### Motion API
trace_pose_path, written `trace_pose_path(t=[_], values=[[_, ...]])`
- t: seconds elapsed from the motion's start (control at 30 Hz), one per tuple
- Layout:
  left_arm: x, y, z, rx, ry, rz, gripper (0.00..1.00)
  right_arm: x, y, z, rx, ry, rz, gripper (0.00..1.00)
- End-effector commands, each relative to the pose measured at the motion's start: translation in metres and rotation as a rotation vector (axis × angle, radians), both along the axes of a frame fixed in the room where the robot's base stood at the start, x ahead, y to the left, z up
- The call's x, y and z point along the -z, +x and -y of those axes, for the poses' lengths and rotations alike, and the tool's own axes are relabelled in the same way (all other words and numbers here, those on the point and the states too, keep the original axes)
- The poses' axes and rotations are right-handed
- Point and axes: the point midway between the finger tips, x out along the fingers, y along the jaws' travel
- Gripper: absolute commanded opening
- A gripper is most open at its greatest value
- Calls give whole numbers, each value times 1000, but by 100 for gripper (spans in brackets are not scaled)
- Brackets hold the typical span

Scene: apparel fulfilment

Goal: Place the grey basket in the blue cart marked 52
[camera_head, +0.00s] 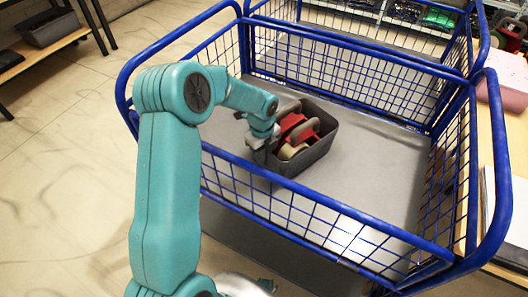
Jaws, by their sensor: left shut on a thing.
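The grey basket (318,151) is inside the blue cart (330,212), near its left side, with red and tan items in it. I cannot tell whether its base touches the cart's grey floor. My left arm reaches over the cart's near rim, and my left gripper (262,146) is shut on the basket's left end. The fingertips are partly hidden by the wrist and the basket wall. No number 52 shows on the cart in this view. My right gripper is not in view.
The cart floor (375,180) is bare to the right of the basket. Another blue wire cart section adjoins behind. A table with a pink bin (507,82) stands along the right side. A shelf with a dark bin (48,28) is at the upper left.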

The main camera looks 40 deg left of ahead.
Motion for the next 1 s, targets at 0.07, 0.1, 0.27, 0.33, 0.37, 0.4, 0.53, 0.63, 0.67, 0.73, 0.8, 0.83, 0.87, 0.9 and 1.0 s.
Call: trace_pose_path(t=[0.07,0.1,0.27,0.33,0.37,0.4,0.53,0.63,0.67,0.73,0.8,0.83,0.87,0.9,1.0], values=[[1,0,0,0,0,0,24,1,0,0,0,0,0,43],[1,0,0,0,0,0,33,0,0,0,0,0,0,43],[1,0,0,0,0,0,33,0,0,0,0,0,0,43],[0,0,0,0,0,0,33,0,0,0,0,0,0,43],[0,0,0,0,0,0,33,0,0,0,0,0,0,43],[-2,0,0,0,0,0,33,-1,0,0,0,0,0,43],[-16,0,-1,0,2,3,33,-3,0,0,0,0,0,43],[-38,-1,0,1,2,5,33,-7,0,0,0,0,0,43],[-46,-1,-1,0,2,5,33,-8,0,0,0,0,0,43],[-63,-2,-1,0,2,5,33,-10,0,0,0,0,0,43],[-79,-3,-1,0,2,4,33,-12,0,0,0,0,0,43],[-85,-3,-1,0,1,4,33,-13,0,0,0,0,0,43],[-91,-4,-1,0,1,4,33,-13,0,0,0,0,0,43],[-98,-4,-1,1,0,4,33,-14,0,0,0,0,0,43],[-111,-5,-1,0,2,2,33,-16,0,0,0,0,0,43]])
